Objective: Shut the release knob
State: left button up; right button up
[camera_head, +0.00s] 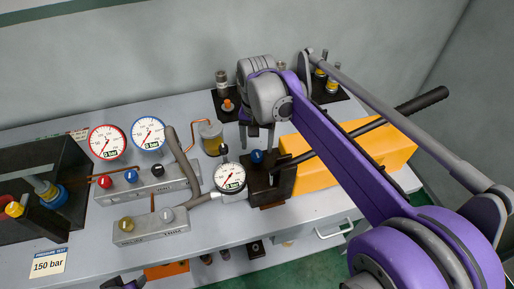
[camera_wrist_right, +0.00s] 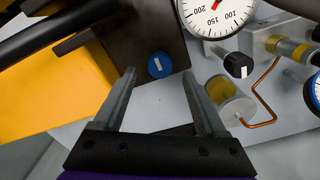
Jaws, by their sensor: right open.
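The blue knob (camera_head: 257,157) with a white mark, which I take as the release knob, sits on the black block (camera_head: 270,187) of the hand pump. In the right wrist view the knob (camera_wrist_right: 160,65) shows just beyond my fingertips, about midway between them. My right gripper (camera_head: 257,136) is open and empty, pointing down just behind the knob in the head view; its two fingers also show in the wrist view (camera_wrist_right: 159,78), apart from the knob.
A pressure gauge (camera_head: 230,177) and a black knob (camera_wrist_right: 238,65) stand beside the block. The pump's yellow body (camera_head: 390,148) and long black handle (camera_head: 420,101) lie to the right. A valve manifold (camera_head: 150,185) with red, blue and black knobs is left. A clear cylinder (camera_head: 210,137) stands behind.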

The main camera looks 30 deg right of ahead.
aim_at(257, 153)
notch_tip(257, 153, up, 8)
jog(key=shift+f, duration=0.15)
dwell(0.6)
